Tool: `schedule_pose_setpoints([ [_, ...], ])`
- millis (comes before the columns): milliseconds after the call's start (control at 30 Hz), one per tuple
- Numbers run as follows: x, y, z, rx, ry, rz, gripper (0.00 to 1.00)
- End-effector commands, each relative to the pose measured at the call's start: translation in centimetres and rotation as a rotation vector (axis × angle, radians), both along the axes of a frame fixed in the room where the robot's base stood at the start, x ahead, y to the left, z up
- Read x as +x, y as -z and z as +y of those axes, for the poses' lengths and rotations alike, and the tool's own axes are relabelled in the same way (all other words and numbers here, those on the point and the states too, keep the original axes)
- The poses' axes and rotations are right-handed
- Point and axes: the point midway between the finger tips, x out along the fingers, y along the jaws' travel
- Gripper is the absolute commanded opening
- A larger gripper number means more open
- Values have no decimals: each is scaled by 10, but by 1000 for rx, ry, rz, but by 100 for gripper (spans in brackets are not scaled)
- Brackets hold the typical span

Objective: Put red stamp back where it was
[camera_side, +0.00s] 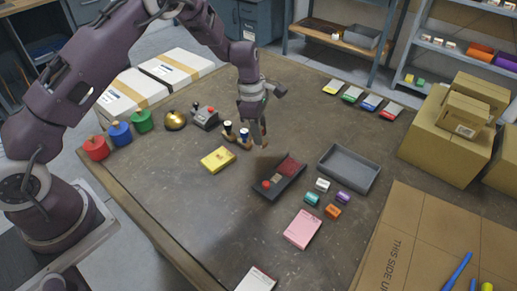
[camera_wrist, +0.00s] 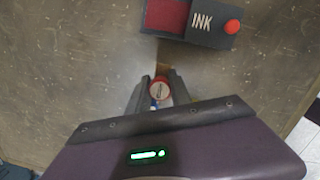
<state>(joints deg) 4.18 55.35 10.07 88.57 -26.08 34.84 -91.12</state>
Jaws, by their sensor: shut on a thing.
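My gripper (camera_side: 260,140) is low over the middle of the table, just right of a small tan stand (camera_side: 234,141). Two stamps, one dark (camera_side: 227,127) and one blue (camera_side: 244,134), are at the stand. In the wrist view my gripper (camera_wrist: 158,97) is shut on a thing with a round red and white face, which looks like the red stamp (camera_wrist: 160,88). The fingers hide most of it in the side view, so I cannot tell whether it touches the stand or table.
The INK tray (camera_side: 283,179) with a red pad and red knob lies just right of my gripper; it also shows in the wrist view (camera_wrist: 205,38). A yellow pad (camera_side: 217,159) is to the left. A grey tray (camera_side: 349,168) and several small blocks are to the right.

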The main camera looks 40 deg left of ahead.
Motion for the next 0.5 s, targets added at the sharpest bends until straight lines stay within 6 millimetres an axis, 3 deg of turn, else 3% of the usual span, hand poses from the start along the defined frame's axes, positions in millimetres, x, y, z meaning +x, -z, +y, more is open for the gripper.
schedule_pose_setpoints([
  [300, -1, 50, 0, -1, -1, 3, 0],
  [500, 0, 51, 0, 0, 1, -1, 0],
])
